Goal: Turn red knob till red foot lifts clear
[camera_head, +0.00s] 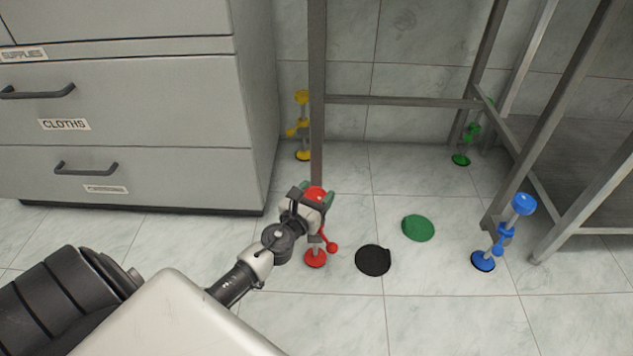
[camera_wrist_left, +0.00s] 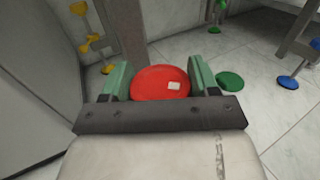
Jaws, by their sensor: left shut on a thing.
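The red knob (camera_head: 316,194) is at the top of a red adjuster on the front-left leg of a metal frame. In the left wrist view the round red knob (camera_wrist_left: 161,83) with a small pale mark sits between two green finger pads. My left gripper (camera_head: 314,199) is shut on it from above. The red foot (camera_head: 315,259) is a disc at floor level below the knob; from this angle I cannot tell whether it touches the floor. A red ball-ended lever (camera_head: 331,247) sticks out to the right above the foot. My right gripper is not in view.
A grey drawer cabinet (camera_head: 190,110) stands to the left. A black disc (camera_head: 373,260) and a green disc (camera_head: 418,228) lie on the tiles to the right. The other legs carry yellow (camera_head: 302,127), green (camera_head: 473,133) and blue (camera_head: 504,238) adjusters.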

